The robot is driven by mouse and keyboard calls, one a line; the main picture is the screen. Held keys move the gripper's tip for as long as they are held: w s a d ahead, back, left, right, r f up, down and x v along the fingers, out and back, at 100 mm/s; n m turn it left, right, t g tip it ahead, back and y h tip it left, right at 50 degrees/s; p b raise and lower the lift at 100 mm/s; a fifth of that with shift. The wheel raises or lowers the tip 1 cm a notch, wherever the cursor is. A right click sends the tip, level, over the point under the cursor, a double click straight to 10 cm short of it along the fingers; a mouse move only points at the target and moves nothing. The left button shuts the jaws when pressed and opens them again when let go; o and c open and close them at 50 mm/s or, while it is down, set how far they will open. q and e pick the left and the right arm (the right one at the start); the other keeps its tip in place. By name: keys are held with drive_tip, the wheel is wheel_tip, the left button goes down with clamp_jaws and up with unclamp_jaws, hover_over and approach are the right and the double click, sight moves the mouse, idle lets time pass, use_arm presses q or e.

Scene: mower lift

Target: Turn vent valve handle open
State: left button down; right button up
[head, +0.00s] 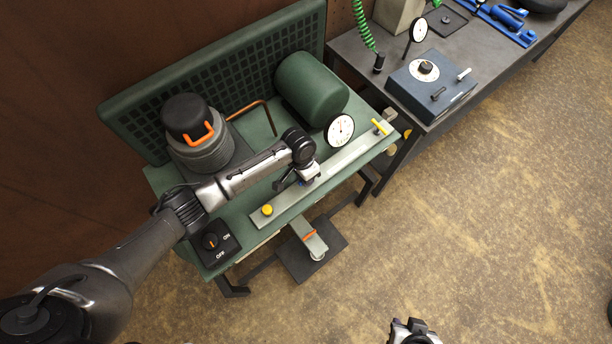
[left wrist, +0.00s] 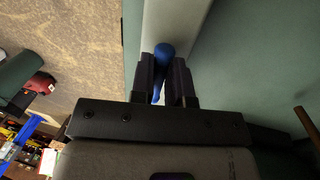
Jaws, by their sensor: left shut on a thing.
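In the left wrist view a blue rounded handle (left wrist: 164,50), which looks like the vent valve handle, stands between the two dark fingers of my left gripper (left wrist: 165,78). The fingers are shut on it, and its lower part is partly hidden by them. In the head view my left gripper (head: 296,181) is over the pale bar (head: 342,163) along the front of the green bench (head: 236,205). Only a trace of blue shows there under the wrist. My right gripper (head: 414,330) is at the bottom edge, away from the bench; its jaw opening is unclear.
A yellow knob (head: 267,210) and a yellow T-handle (head: 380,127) sit at the bar's two ends. A white gauge (head: 340,130), a green tank (head: 311,86) and a grey cylinder with black cap (head: 188,120) stand behind. An ON/OFF switch (head: 210,241) is front left. Open floor lies right.

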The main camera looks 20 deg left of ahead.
use_arm(q)
drive_tip(key=shift+r, duration=0.1)
drive_tip(key=shift+d+r+n+p, duration=0.1)
drive_tip(key=shift+n+p, duration=0.2)
drive_tip(key=shift+p, duration=0.3)
drive_tip(key=n+p, duration=0.2)
drive_tip(key=p, duration=0.1)
drive_tip(key=n+t+p, duration=0.1)
drive_tip(key=n+p, duration=0.2)
drive_tip(key=p, duration=0.1)
drive_tip(key=n+p, duration=0.3)
drive_tip(key=shift+s+d+r+t, duration=0.1)
drive_tip(key=shift+s+d+t, duration=0.1)
drive_tip(key=shift+d+t, duration=0.15)
drive_tip(key=n+p, duration=0.3)
drive_tip(key=n, duration=0.1)
drive_tip(key=shift+w+d+n+t, duration=0.1)
drive_tip(key=shift+d+n+t, duration=0.05)
drive_tip(key=shift+n+t, duration=0.25)
drive_tip(key=shift+n+y+p, duration=0.3)
drive_tip(key=shift+n+p, duration=0.35)
drive_tip(key=shift+n, duration=0.55)
drive_tip(key=shift+w+f+n+t+p, duration=0.1)
drive_tip(key=shift+f+n+t+p, duration=0.2)
drive_tip(key=shift+n, duration=0.7)
drive_tip(key=c, duration=1.1)
unclamp_jaws()
